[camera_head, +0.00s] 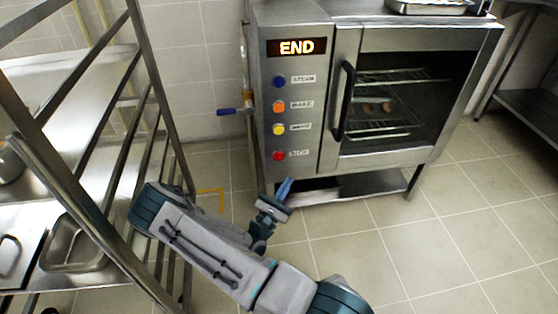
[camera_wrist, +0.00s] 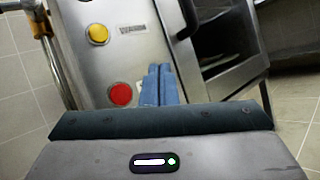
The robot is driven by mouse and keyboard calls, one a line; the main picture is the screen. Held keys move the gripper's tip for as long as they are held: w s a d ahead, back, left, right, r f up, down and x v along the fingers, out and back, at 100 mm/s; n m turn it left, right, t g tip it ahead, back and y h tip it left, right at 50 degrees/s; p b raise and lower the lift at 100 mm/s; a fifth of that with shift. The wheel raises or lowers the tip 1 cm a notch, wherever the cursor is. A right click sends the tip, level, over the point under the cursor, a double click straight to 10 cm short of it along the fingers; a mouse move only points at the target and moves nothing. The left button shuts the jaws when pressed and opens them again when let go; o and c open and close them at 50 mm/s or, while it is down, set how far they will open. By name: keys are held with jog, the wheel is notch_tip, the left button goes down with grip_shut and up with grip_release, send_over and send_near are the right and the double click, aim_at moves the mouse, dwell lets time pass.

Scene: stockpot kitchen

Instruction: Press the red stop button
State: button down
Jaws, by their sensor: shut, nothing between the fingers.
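The red stop button (camera_head: 279,155) is the lowest in a column of buttons on the steel oven's front panel, with a worn "STOP" label to its right. In the wrist view the red button (camera_wrist: 121,95) shows just left of my fingers. My gripper (camera_head: 285,186) is shut and empty, its blue fingers together, a little below the button in the head view. In the wrist view my gripper (camera_wrist: 158,72) points at the panel and partly covers the label. I cannot tell the gap between fingertips and panel.
The oven display (camera_head: 297,47) reads "END". A yellow button (camera_head: 278,129), an orange button (camera_head: 279,107) and a blue button (camera_head: 278,82) sit above. The oven door (camera_head: 395,95) is closed, with a black handle (camera_head: 344,100). A metal rack (camera_head: 160,75) stands close at left. Floor at right is clear.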

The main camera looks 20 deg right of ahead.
aim_at(279, 156)
jog(key=shift+w+a+f+n+t+y, duration=0.15)
jog(key=shift+w+f+n+t+y, duration=0.1)
jog(key=shift+f+n+t, duration=0.25)
jog(key=shift+w+a+f+n+t+y, duration=0.15)
jog(key=shift+f+n+t+y, duration=0.2)
jog(key=shift+t, duration=0.35)
jog(key=shift+w+r, duration=0.1)
jog(key=shift+r, duration=0.05)
jog(key=shift+g, duration=0.3)
jog(key=shift+w+d+b, duration=0.4)
jog(key=shift+w+b, duration=0.05)
jog(key=shift+w, duration=0.9)
jog(key=shift+w+d+b, duration=0.45)
jog(key=shift+w+b, duration=0.05)
jog(key=shift+w, duration=0.9)
jog(key=shift+w+d+b, duration=0.4)
jog(key=shift+w+b, duration=0.05)
jog(key=shift+w, duration=0.9)
jog(key=shift+w, duration=0.1)
jog(key=shift+w+d, duration=0.1)
jog(key=shift+w, duration=0.2)
